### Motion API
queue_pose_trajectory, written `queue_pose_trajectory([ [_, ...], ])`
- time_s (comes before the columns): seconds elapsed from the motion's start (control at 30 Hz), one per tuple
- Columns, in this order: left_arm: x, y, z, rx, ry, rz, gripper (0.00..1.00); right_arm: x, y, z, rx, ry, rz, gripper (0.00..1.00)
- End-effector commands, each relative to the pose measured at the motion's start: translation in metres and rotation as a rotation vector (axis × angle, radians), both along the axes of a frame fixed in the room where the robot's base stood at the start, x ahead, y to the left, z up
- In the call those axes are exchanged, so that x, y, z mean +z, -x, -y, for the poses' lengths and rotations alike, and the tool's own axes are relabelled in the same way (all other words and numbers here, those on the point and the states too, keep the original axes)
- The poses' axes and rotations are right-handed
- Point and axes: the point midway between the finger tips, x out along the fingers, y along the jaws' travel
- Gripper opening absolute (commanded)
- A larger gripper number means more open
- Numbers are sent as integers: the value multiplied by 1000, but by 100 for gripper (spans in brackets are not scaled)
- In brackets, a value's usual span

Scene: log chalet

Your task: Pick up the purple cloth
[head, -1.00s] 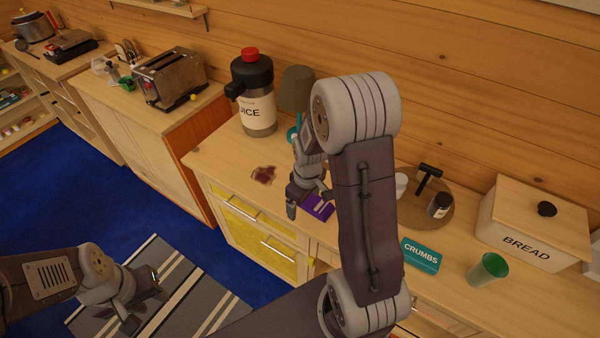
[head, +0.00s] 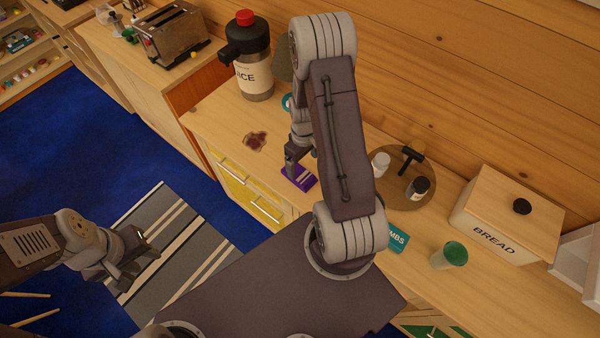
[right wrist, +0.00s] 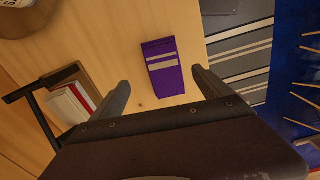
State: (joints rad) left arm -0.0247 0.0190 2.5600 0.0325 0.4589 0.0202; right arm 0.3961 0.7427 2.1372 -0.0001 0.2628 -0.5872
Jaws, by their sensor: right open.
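The purple cloth (head: 299,177) lies folded on the wooden counter (head: 222,125), with pale stripes on it. It also shows in the right wrist view (right wrist: 163,68), flat and ahead of the fingertips. My right gripper (head: 293,165) is just above and beside the cloth in the head view. In the right wrist view my right gripper (right wrist: 160,86) is open, its two fingers apart on either side of the cloth's lower end, with nothing between them gripped. My left gripper (head: 135,255) is off to the left over the striped rug, away from the counter; its fingertips are hard to make out.
A brown stain (head: 255,141) lies left of the cloth. A juice dispenser (head: 251,60) stands behind it. A round tray (head: 408,190) with small containers, a teal crumbs box (head: 397,240), a green-topped cup (head: 452,254) and a bread box (head: 508,215) are to the right.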

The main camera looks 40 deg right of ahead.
Motion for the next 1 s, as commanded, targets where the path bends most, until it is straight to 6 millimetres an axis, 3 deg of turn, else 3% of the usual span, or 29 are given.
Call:
queue_pose_trajectory([
  [0.23, 5, 0, 0, 0, 0, 0, 36, -13, -1, -2, 2, -1, -2, 89],
  [0.5, 17, 0, 0, 0, 0, 0, 36, -55, -4, -6, 0, -1, -1, 89],
  [0.77, 16, 0, 0, 0, 0, 0, 36, -60, -5, -5, 1, 1, 1, 89],
  [1.0, 16, 0, 0, 0, 0, 0, 36, -60, -5, -6, 1, 1, 1, 25],
])
